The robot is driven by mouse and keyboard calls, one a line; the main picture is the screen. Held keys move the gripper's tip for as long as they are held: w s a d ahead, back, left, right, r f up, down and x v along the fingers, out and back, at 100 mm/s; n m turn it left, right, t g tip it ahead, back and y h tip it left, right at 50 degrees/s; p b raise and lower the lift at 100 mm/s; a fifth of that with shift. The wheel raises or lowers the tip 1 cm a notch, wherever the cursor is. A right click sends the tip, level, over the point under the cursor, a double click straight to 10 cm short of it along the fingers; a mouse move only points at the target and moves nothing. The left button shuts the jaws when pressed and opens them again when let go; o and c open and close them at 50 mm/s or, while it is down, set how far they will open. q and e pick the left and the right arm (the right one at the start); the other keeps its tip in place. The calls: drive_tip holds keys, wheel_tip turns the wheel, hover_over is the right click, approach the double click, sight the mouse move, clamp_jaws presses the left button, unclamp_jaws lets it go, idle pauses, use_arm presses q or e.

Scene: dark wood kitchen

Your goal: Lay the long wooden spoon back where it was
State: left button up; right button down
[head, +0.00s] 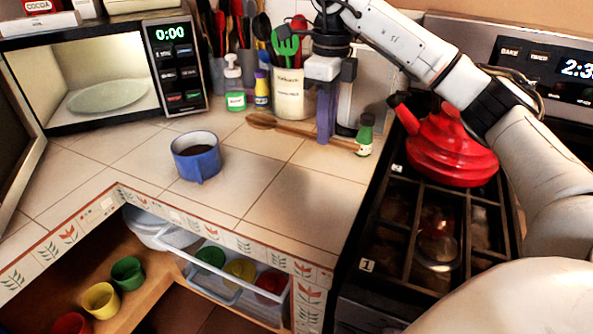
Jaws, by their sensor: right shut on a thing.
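The gripper's fingers hide a short part of the handle. My left gripper is not in view.
The small bottle (364,136) stands by the handle's end. Behind are a utensil crock (290,98) and soap bottles. A blue mug (196,158) stands left on the counter. A red kettle (450,150) sits on the stove. The front middle tiles are clear.

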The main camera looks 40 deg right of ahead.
sight(323, 179)
drive_tip(key=shift+f, duration=4.85)
drive_tip(key=c, duration=1.7)
unclamp_jaws()
drive_tip(key=shift+f, duration=0.15)
drive_tip(key=r, duration=1)
drive_tip(key=shift+s+a+r, duration=0.2)
drive_tip(key=shift+a, duration=0.1)
